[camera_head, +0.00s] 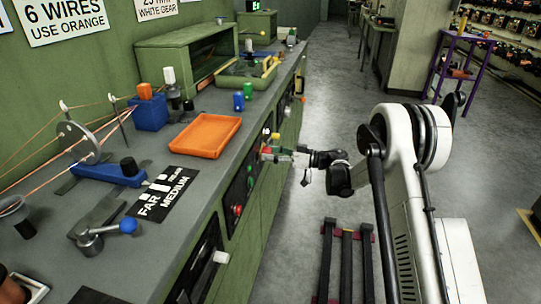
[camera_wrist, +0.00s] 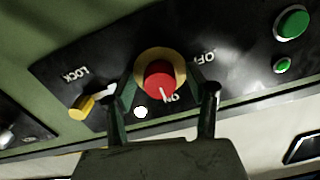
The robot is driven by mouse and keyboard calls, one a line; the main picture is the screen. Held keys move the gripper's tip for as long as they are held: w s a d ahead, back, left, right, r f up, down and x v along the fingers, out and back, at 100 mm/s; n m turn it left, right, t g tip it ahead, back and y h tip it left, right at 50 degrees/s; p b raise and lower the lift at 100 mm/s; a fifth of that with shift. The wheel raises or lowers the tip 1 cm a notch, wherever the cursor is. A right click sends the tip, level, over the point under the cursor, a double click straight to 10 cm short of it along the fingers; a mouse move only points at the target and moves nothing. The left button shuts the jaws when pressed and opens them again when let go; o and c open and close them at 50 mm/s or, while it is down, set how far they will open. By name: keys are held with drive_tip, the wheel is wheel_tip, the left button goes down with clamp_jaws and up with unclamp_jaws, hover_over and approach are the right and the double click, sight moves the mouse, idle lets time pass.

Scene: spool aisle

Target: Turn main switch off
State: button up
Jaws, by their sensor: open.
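The main switch (camera_wrist: 160,75) is a red round knob on a yellow ring, mounted on a black panel plate (camera_wrist: 235,68). Its white mark points down toward the ON label, which appears upside down. The OFF label (camera_wrist: 208,57) is at its upper right. My gripper (camera_wrist: 163,88) is open, with one finger on each side of the knob. I cannot tell whether the fingers touch it. In the head view my gripper (camera_head: 288,156) is at the front face of the green bench, and the switch is hard to make out there.
A yellow handle (camera_wrist: 82,107) sits beside the LOCK label, left of the switch. Green buttons (camera_wrist: 291,24) are at the upper right. On the bench top (camera_head: 205,178) are an orange tray (camera_head: 205,135) and a blue-knobbed lever (camera_head: 127,226). The aisle floor (camera_head: 310,105) is clear.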

drive_tip(key=c, duration=1.1)
drive_tip(key=shift+c, duration=0.2)
drive_tip(key=shift+n, duration=0.3)
drive_tip(key=n, duration=0.3)
drive_tip(key=shift+n+b, duration=0.4)
drive_tip(key=n, duration=0.4)
drive_tip(key=shift+n, duration=0.3)
drive_tip(key=n, duration=0.4)
drive_tip(key=shift+b, duration=0.4)
drive_tip(key=n, duration=0.4)
drive_tip(key=shift+n, duration=0.6)
